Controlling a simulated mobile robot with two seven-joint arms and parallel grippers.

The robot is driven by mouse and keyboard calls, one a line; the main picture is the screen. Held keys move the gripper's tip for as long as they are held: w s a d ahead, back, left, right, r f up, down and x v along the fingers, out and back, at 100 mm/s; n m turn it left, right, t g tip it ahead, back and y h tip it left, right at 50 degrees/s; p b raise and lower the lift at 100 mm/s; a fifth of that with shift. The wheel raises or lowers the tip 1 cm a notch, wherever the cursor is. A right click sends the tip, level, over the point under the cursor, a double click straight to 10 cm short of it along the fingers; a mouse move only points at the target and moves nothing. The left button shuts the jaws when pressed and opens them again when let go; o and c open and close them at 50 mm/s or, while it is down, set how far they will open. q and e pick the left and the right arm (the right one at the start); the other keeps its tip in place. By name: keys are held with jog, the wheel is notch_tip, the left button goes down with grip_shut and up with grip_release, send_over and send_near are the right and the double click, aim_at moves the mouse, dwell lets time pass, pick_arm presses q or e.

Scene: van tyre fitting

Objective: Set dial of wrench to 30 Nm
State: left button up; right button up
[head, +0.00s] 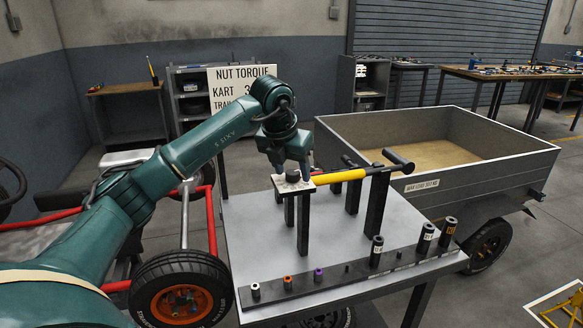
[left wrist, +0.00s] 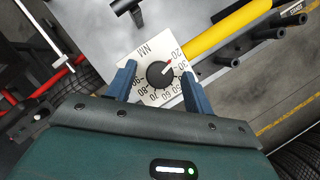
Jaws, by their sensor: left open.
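The torque wrench (head: 341,177) lies across dark posts on the grey table, with a yellow shaft and black grip at right. At its left end is a white scale plate with a black dial (head: 293,178). In the left wrist view the dial (left wrist: 160,75) carries a red mark pointing up-right, near the 20. The scale runs round to 90 and is marked NM. My left gripper (head: 290,166) is open and points down over the dial. Its two blue fingers (left wrist: 158,84) stand either side of the dial, apart from it. My right gripper is out of view.
Several sockets stand in a dark rack (head: 340,276) along the table's front edge. A sign (head: 240,85) about nut torque is partly hidden by my arm. A grey trailer (head: 440,190) stands behind the table, and a kart wheel (head: 180,295) is at left.

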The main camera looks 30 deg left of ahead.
pick_arm(q)
jog(key=shift+c, duration=0.2)
jog(key=c, duration=0.9)
jog(key=shift+c, duration=0.2)
jog(key=shift+m, duration=0.3)
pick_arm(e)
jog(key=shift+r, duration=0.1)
pick_arm(q)
jog(key=shift+a+r+m+h+p, duration=0.1)
jog(key=shift+m+h+p, duration=0.45)
jog(key=shift+m, duration=0.35)
jog(key=shift+m+h+p, duration=0.35)
jog(key=shift+m+p, duration=0.05)
jog(key=shift+m, duration=0.6)
jog(key=shift+w+m+p, duration=0.1)
jog(key=shift+m+p, duration=0.2)
jog(key=shift+m, duration=0.4)
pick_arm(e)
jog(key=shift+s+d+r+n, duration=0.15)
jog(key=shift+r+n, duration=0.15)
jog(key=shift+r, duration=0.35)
pick_arm(q)
jog(key=shift+h, duration=0.3)
